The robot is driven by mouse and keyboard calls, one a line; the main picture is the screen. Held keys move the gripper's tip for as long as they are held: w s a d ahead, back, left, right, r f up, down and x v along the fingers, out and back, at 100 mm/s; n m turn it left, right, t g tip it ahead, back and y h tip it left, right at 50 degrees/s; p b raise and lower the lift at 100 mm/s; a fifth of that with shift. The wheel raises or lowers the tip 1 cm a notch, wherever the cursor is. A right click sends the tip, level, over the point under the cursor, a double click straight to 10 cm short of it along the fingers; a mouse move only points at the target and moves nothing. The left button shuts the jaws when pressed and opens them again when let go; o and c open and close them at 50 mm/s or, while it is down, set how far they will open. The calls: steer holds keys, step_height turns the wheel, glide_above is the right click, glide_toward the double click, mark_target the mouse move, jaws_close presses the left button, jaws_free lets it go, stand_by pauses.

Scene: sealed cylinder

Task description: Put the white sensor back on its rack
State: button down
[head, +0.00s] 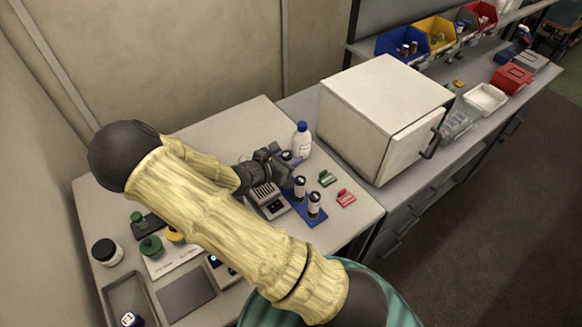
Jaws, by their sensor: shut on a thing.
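My gripper (280,160) is over the back part of the left table, beside the blue rack (296,214). It is shut on a small white cylinder with a dark top, which looks like the white sensor (287,156); the jaws and arm hide much of it. Two similar white cylinders with dark caps, a rear one (300,188) and a front one (314,205), stand upright at the blue rack. I cannot tell whether the held cylinder touches the rack.
A white bottle with a blue cap (302,140) stands close behind my gripper. A grey device (270,203) sits left of the rack. Green (327,178) and red (346,198) small pieces lie to its right. A large white box (380,115) stands farther right.

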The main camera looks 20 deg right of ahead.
step_height(320, 180, down, 3)
steer(key=shift+f+p, duration=0.15)
steer(key=shift+p, duration=0.15)
steer(key=shift+w+f, duration=0.1)
steer(key=shift+f, duration=0.3)
steer(key=shift+f, duration=0.1)
steer(key=shift+d+f, duration=0.15)
steer(key=c, duration=1.1)
jaws_free()
steer(key=shift+a, duration=0.25)
